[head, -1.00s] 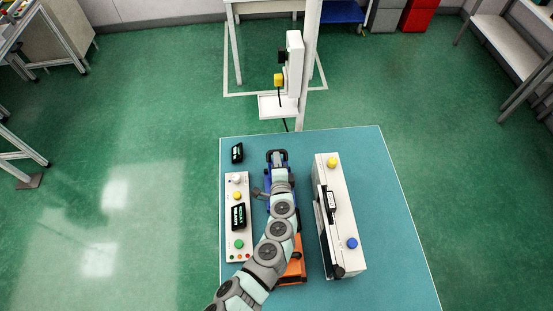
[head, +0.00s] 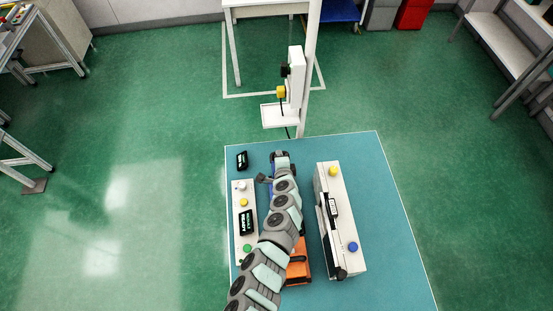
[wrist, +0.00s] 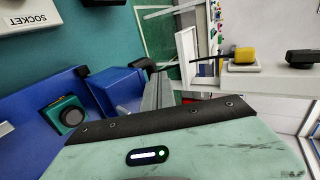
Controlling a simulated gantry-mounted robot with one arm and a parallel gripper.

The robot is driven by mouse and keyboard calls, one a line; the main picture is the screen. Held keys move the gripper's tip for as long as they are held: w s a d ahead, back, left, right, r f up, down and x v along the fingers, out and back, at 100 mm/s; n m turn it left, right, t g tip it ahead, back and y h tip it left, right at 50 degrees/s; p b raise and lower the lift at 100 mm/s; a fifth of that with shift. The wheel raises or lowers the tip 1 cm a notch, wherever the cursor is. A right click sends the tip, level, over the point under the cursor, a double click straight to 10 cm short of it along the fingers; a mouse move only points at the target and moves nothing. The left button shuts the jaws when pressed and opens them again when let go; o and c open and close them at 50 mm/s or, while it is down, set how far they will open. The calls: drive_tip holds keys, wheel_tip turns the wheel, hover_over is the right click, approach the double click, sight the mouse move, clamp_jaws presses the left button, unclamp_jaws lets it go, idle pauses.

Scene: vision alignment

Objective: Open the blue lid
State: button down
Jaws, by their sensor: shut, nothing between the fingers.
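Most of the blue lid is hidden by my arm in the head view, with only a blue sliver (head: 270,192) showing beside it. An orange box (head: 298,265) shows beside my arm. My gripper (wrist: 158,90) shows as a grey bar next to the blue block. It is shut and empty; contact is unclear.
A white box with buttons (head: 246,250) stands to the left, with a small black device (head: 242,160) beyond it. A long white case (head: 345,235) with yellow and blue knobs stands to the right. A post with a yellow button (head: 281,91) stands behind the table (head: 390,190).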

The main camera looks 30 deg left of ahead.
drive_tip(key=shift+w+a+f, duration=0.25)
drive_tip(key=shift+w, duration=0.05)
idle(0.4)
drive_tip(key=shift+r, duration=0.1)
drive_tip(key=r+p, duration=0.1)
drive_tip(key=s+d+r+p, duration=0.1)
drive_tip(key=s+r+p, duration=0.1)
drive_tip(key=r, duration=0.1)
drive_tip(key=shift+d, duration=0.35)
drive_tip(key=shift+s+d, duration=0.25)
drive_tip(key=shift+s, duration=0.05)
drive_tip(key=s+d+r+p, duration=0.1)
drive_tip(key=s+r+p, duration=0.1)
drive_tip(key=r, duration=0.6)
drive_tip(key=s+d+r+p, duration=0.2)
drive_tip(key=r+p, duration=0.2)
drive_tip(key=r, duration=0.4)
drive_tip(key=shift+s+d+r, duration=0.15)
drive_tip(key=shift+d+r, duration=0.05)
drive_tip(key=shift+r, duration=0.05)
drive_tip(key=shift+s, duration=0.1)
